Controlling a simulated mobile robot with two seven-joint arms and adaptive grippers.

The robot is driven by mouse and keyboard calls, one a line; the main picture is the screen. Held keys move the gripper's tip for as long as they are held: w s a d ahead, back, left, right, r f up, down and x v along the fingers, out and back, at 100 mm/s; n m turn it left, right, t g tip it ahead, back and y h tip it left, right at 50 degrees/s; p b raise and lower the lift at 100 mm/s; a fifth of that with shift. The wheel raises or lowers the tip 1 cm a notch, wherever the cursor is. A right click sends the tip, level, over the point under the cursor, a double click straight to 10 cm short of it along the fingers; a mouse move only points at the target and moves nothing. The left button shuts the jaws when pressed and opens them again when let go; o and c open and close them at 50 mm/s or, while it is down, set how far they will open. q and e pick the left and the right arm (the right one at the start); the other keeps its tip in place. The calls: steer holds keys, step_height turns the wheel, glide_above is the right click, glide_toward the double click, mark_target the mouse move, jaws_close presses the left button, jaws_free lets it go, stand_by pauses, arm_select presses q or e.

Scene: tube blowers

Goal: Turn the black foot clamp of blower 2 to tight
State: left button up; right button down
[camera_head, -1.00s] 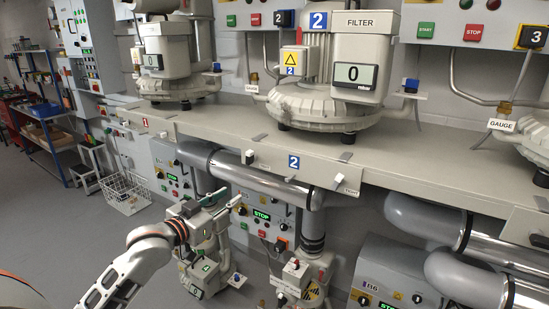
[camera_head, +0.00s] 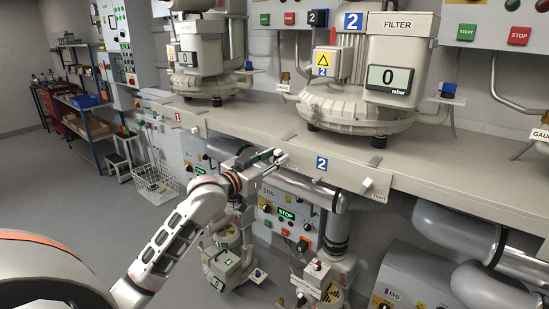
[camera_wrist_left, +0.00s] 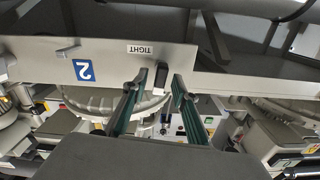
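The black foot clamp (camera_wrist_left: 161,74) of blower 2 is a small dark block on the bench's front edge, beside a TIGHT label (camera_wrist_left: 140,49) in the left wrist view. My left gripper (camera_wrist_left: 160,79) is open, with its two green-sided fingertips on either side of the clamp in that view. I cannot tell if they touch it. In the head view my left gripper (camera_head: 277,157) is at the bench front, left of the blue 2 sign (camera_head: 322,164), and largely hides the clamp. Blower 2 (camera_head: 360,105) stands on the bench above. My right gripper is not in view.
A white clamp (camera_head: 367,183) sits on the bench edge (camera_head: 345,172) to the right. A large pipe (camera_head: 300,190) runs below the edge, near my left gripper. A control box (camera_head: 285,215) is underneath. Open floor (camera_head: 120,225) lies to the left.

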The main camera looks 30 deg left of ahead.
arm_select(q)
jaws_close()
steer(key=shift+m, duration=0.4)
steer(key=m, duration=0.3)
steer(key=shift+d, duration=0.15)
steer(key=shift+d+f+m, duration=0.15)
steer(key=shift+f+m, duration=0.05)
steer(key=shift+m, duration=1.9)
steer(key=shift+d+f+m, duration=0.1)
steer(key=shift+f+m, duration=0.1)
steer(key=shift+m, duration=1.9)
steer(key=shift+d+f+m, duration=0.15)
steer(key=shift+f+m, duration=0.05)
steer(key=shift+m, duration=1.9)
